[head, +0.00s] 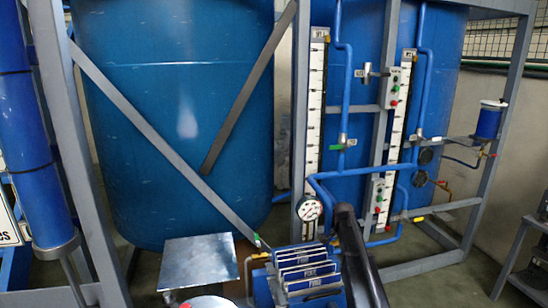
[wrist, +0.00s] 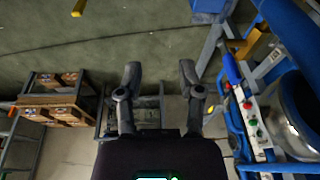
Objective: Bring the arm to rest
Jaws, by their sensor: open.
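My gripper (wrist: 160,68) shows in the wrist view with its two dark fingers spread wide apart. Nothing is between the fingers, and they touch nothing that I can see. Behind them lies the grey-green floor (wrist: 150,40). In the head view a dark link of my arm (head: 357,256) rises at the lower middle, in front of the pipework. The gripper itself cannot be made out in the head view.
A large blue tank (head: 180,130) stands behind grey frame bars. Blue pipes (head: 345,100), a round gauge (head: 309,208) and button boxes (head: 396,86) are at the right. A metal plate (head: 198,262) is low in front. Wooden crates (wrist: 50,90) sit left in the wrist view.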

